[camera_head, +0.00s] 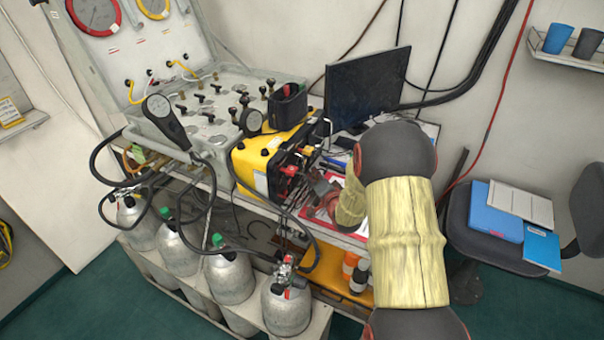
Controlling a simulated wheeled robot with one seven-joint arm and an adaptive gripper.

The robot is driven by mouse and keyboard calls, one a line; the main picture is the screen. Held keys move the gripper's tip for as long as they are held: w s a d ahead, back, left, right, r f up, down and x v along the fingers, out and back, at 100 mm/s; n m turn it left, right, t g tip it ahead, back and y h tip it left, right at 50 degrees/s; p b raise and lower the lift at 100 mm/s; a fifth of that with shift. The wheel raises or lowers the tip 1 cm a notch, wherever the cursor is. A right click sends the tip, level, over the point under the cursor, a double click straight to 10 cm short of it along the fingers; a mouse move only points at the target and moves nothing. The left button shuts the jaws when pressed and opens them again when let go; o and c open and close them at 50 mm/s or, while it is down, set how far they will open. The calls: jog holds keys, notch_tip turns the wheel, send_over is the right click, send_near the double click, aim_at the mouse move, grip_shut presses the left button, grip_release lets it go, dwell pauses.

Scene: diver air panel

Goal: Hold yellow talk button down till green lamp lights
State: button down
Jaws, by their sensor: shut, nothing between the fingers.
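The yellow case of a panel unit (257,158) stands on the bench, its dark front turned to the right. Red and yellow parts (289,170) show on that front. I cannot tell which of these is the yellow talk button, and I cannot make out a lit green lamp. My arm comes in from the lower right and bends down toward the bench. My gripper (316,183) is small and partly hidden, just right of the unit's front. It is shut and empty. I cannot tell whether it touches the unit.
A gauge panel (210,103) with many valves is behind and left. A dark monitor (366,88) stands behind my arm. Black hoses loop before the bench. Grey cylinders (231,276) stand below. A chair (484,232) with blue folders is at right.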

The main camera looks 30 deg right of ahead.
dwell(0.4)
jog(key=shift+w+a, duration=0.2)
jog(key=shift+w, duration=0.15)
jog(key=shift+w+a, duration=0.2)
jog(key=shift+w, duration=0.15)
dwell(2.1)
jog(key=shift+s+d, duration=0.4)
jog(key=shift+s, duration=0.3)
jog(key=shift+s+d, duration=0.4)
jog(key=shift+s, duration=0.3)
jog(key=shift+s+d, duration=0.45)
jog(key=shift+s, duration=0.3)
jog(key=shift+s+d, duration=0.4)
jog(key=shift+s, duration=0.3)
